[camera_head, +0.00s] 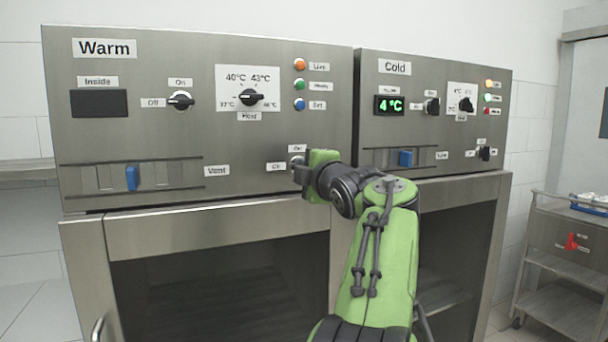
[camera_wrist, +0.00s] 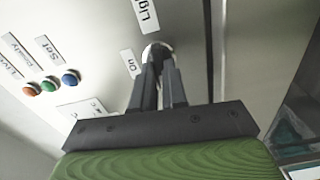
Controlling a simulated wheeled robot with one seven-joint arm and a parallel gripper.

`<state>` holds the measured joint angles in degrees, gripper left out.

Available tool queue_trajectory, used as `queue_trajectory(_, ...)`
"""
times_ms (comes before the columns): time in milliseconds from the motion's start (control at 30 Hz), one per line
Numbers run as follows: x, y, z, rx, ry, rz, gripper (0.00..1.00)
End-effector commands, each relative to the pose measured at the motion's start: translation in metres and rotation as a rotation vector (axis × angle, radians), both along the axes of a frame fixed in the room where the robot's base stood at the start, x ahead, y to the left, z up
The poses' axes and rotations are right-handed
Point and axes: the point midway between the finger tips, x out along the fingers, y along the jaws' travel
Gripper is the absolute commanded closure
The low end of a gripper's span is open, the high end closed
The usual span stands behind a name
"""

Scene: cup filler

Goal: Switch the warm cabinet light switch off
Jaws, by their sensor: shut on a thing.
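The warm cabinet (camera_head: 245,175) is the left steel cabinet, with the sign "Warm" at its upper left. Its light switch (camera_head: 295,160) is at the lower right of the panel, mostly hidden by my gripper (camera_head: 299,175) in the head view. In the wrist view the switch's pale round base (camera_wrist: 157,49) shows at my fingertips, beside the labels "Light" and "On". The two dark fingers of my gripper (camera_wrist: 158,68) are closed in on the switch's knob. The knob is hidden between them, so its pointing direction cannot be told.
Left on the warm panel are an on/off knob (camera_head: 180,101), a temperature dial (camera_head: 251,97) and a blue vent slider (camera_head: 132,178). The cold cabinet (camera_head: 435,132) stands close on the right. A steel trolley (camera_head: 570,245) stands at the far right.

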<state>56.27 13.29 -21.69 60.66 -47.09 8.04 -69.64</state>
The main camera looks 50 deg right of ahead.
Motion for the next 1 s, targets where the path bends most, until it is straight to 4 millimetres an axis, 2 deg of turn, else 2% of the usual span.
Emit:
queue_trajectory(300,0.0003,-0.0005,-0.0020,-0.073,0.047,0.000,1.00)
queue_trajectory(767,0.0004,-0.0004,-0.0019,-0.082,0.053,0.001,1.00)
queue_trajectory(800,0.0004,-0.0004,-0.0019,-0.082,0.053,0.001,0.83)
queue_trajectory(933,0.0004,-0.0003,-0.0016,-0.082,0.052,0.001,0.63)
queue_trajectory(1000,0.0003,-0.0003,-0.0014,-0.082,0.052,0.000,0.62)
